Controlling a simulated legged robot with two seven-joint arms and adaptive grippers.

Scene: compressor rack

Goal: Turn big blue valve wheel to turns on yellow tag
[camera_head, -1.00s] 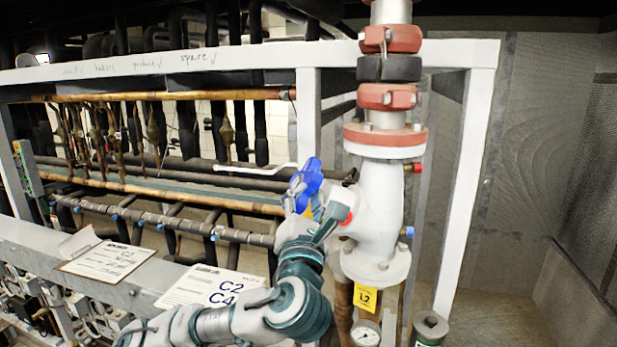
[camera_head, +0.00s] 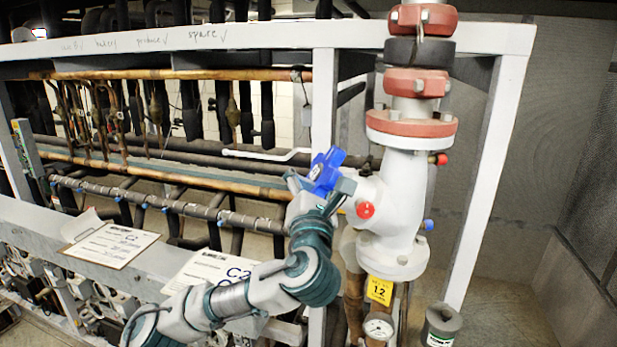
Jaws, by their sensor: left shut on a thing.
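The big blue valve wheel (camera_head: 327,170) sits on the left side of the white valve body (camera_head: 402,190). My left gripper (camera_head: 322,183) comes up from below left and is shut on the wheel, with fingers at both sides of it. The gripper hides the lower part of the wheel. The yellow tag (camera_head: 379,290) hangs below the valve's lower flange and reads "1.2" or "12"; its smaller print is too small to read. My right gripper is not in view.
A red cap (camera_head: 365,210) sits on the valve close right of the gripper. A gauge (camera_head: 378,327) and a grey cylinder (camera_head: 440,325) stand below. The white frame post (camera_head: 322,100) rises behind the wheel. Clipboard papers (camera_head: 110,243) lie on the ledge at left.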

